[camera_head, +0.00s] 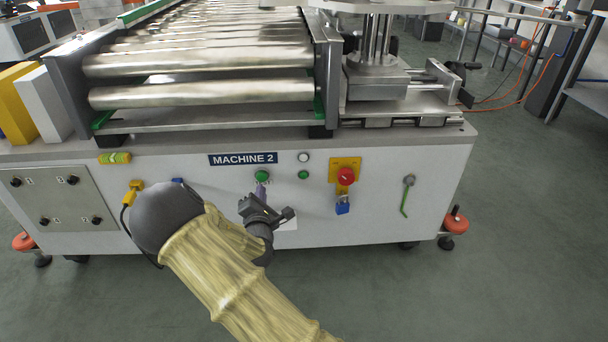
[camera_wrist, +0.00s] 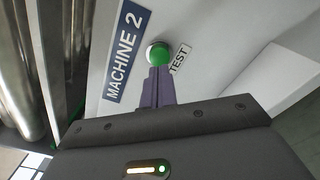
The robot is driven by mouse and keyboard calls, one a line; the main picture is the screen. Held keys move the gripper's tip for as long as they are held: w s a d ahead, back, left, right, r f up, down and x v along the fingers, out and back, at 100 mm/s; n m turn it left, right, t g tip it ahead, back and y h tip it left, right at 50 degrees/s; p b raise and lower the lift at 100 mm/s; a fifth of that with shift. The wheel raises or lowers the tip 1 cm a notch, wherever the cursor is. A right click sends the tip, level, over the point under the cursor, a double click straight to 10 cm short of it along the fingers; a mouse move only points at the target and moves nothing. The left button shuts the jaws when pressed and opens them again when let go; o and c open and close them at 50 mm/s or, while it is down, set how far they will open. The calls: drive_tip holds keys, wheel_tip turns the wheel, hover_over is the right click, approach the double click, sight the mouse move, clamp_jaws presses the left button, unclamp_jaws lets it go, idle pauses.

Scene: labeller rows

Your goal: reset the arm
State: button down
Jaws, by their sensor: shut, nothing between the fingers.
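My gripper (camera_head: 262,192) is in front of the white panel of the machine marked "MACHINE 2" (camera_head: 243,158). Its purple fingers are shut together with nothing between them. In the wrist view the fingertips (camera_wrist: 158,74) are at the green button (camera_wrist: 159,55) beside the label "TEST" (camera_wrist: 180,58). I cannot tell whether they touch it. In the head view the green button (camera_head: 262,174) shows just above the fingertips. My arm, in a tan sleeve, reaches up from the bottom of the picture.
Right of the gripper are a small green button (camera_head: 303,175), a red knob on a yellow plate (camera_head: 346,175), a blue padlock (camera_head: 342,205) and a green-handled lever (camera_head: 407,195). Metal rollers (camera_head: 200,60) lie on top. Orange-topped feet (camera_head: 455,222) stick out at the corners.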

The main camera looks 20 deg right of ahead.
drive_tip(key=shift+s+a, duration=0.15)
drive_tip(key=shift+s, duration=0.25)
drive_tip(key=s+r+m+g+y+p, duration=0.2)
drive_tip(key=s+r+m+g+p, duration=0.4)
drive_tip(key=s, duration=0.3)
drive_tip(key=s+r+m+g+y+p, duration=0.2)
drive_tip(key=s+r+m+g+p, duration=0.25)
drive_tip(key=s+r+m, duration=0.4)
drive_tip(key=s+r+m+g+y+p, duration=0.2)
drive_tip(key=s+r+m+g+p, duration=0.4)
drive_tip(key=s, duration=0.5)
wheel_tip(320, 180, up, 37)
drive_tip(key=m+t+p, duration=0.1)
drive_tip(key=t+p, duration=0.1)
drive_tip(key=p, duration=3.6)
drive_tip(key=shift+d+f, duration=0.2)
drive_tip(key=shift+d, duration=0.05)
drive_tip(key=shift+s+m, duration=0.1)
drive_tip(key=shift+m, duration=0.15)
